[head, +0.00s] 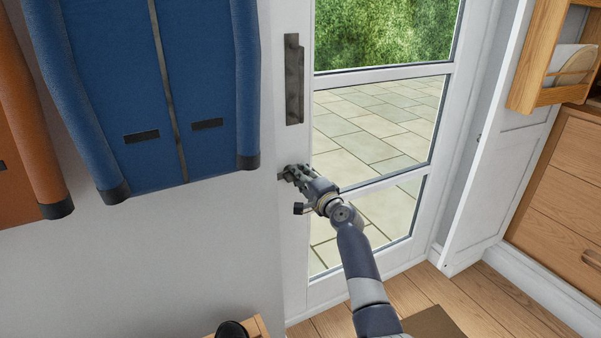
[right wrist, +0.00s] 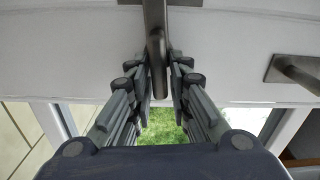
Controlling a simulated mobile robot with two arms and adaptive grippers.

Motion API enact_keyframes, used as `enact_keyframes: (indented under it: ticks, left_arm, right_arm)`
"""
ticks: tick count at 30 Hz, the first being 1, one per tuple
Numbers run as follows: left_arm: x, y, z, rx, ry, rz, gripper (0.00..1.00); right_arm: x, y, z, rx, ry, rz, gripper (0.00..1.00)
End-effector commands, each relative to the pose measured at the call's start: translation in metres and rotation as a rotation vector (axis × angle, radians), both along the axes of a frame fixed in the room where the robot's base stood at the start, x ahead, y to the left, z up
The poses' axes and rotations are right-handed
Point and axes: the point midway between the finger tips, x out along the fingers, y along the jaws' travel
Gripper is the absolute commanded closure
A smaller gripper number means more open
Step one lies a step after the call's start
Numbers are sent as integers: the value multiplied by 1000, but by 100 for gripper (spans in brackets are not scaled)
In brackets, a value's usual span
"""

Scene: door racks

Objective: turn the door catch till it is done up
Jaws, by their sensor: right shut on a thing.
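The door catch (right wrist: 156,45) is a grey metal lever in the right wrist view. It comes in from the top edge and its end points down between my fingers. My right gripper (right wrist: 157,72) is shut on it, with one finger on each side. In the head view my right gripper (head: 289,174) is at the left edge of the white glazed door (head: 382,178), below the dark handle plate (head: 294,80). There it hides most of the catch. My left gripper is not in view.
A blue coat (head: 190,90) and an orange one (head: 30,150) hang left of the door. A wooden rack (head: 540,55) and wooden drawers (head: 560,190) stand at the right. A dark object (head: 233,330) shows at the bottom edge.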

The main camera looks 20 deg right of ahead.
Motion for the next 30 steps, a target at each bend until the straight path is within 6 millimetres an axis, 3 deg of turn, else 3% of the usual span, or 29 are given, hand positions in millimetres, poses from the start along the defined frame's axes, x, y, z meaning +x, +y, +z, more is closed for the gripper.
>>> enact_keyframes:
  ticks: [9, 24, 25, 26, 30]
  left_arm:
    - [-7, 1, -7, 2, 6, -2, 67]
    - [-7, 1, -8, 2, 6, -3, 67]
    - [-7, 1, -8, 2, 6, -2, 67]
    - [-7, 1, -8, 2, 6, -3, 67]
    - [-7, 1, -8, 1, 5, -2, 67]
  right_arm:
    - [0, -1, -2, 100, 4, -1, 100]
    - [0, -1, -3, 116, 5, -1, 100]
    - [0, -1, -3, 116, 5, -1, 75]
    - [0, -1, -3, 116, 5, -1, 68]
    - [0, 0, -3, 115, 5, -1, 68]
